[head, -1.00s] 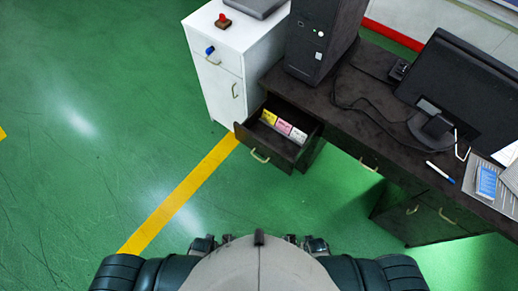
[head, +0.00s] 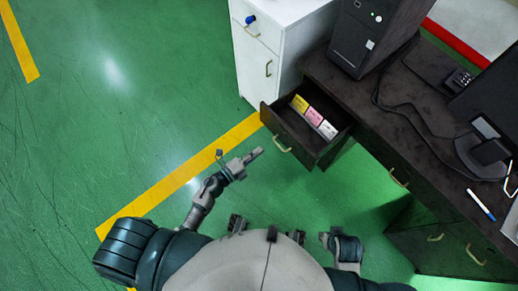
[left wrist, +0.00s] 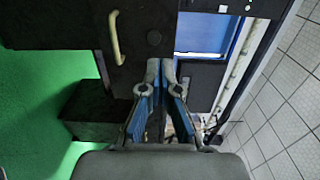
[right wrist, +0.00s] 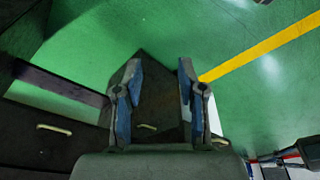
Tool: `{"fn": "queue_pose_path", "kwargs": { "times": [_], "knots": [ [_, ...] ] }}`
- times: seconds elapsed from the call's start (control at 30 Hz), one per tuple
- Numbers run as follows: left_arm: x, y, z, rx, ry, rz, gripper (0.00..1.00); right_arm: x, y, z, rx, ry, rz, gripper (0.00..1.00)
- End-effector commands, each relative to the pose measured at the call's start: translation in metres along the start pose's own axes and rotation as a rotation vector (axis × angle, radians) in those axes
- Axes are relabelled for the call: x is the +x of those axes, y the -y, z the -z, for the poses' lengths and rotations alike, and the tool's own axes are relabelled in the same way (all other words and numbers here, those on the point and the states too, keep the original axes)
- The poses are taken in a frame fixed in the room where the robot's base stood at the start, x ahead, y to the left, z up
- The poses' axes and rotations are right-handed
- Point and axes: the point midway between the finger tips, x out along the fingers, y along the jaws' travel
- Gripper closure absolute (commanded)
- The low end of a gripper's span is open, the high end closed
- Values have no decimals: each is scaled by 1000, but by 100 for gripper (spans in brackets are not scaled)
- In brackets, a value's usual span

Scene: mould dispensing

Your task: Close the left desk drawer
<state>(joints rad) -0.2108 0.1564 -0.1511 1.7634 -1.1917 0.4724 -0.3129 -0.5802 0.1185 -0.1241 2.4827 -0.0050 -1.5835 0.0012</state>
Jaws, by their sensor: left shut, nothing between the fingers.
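The left desk drawer (head: 317,146) is pulled out of the dark desk in the head view. A yellow, a pink and a white packet (head: 314,115) lie inside, and a brass handle (head: 282,144) is on its front. My left gripper (head: 254,154) is shut and empty, a short way left of the drawer front and apart from it. Its fingers (left wrist: 161,66) are close together in the left wrist view, before a dark panel with a pale handle (left wrist: 115,38). My right gripper (right wrist: 161,68) has its fingers apart and empty in the right wrist view.
A white cabinet (head: 262,60) stands behind the drawer. The desk top (head: 415,120) carries a computer tower (head: 368,35), cables and a monitor. Other drawers with handles are at the lower right. The green floor to the left is clear, crossed by a yellow line (head: 190,168).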

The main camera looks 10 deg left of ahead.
Motion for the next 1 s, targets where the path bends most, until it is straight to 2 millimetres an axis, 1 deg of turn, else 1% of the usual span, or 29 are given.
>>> {"fn": "queue_pose_path", "kwargs": {
  "times": [0.03, 0.1, 0.3, 0.4, 0.5, 0.67, 1.0],
  "knots": [
    [12, 1, 0, -2, 1, 4, 100, 0, 0, 1, 0, -3, 1, 60],
    [28, 1, 0, -1, 0, 3, 100, 1, 0, 1, 0, -7, 2, 60],
    [70, 0, 1, -3, 2, 2, 100, 4, 0, 9, -1, -45, 3, 60],
    [87, -1, 1, -4, 2, 0, 100, 6, 1, 17, -3, -82, 6, 60],
    [99, -1, 0, -4, 3, 0, 100, 7, 2, 23, -4, -111, 7, 60],
    [109, 0, 0, -5, 3, 0, 100, 8, 3, 29, -5, -140, 8, 60],
    [111, 0, 0, -4, 3, -1, 100, 8, 3, 32, -4, -147, 9, 60]
  ]
}}
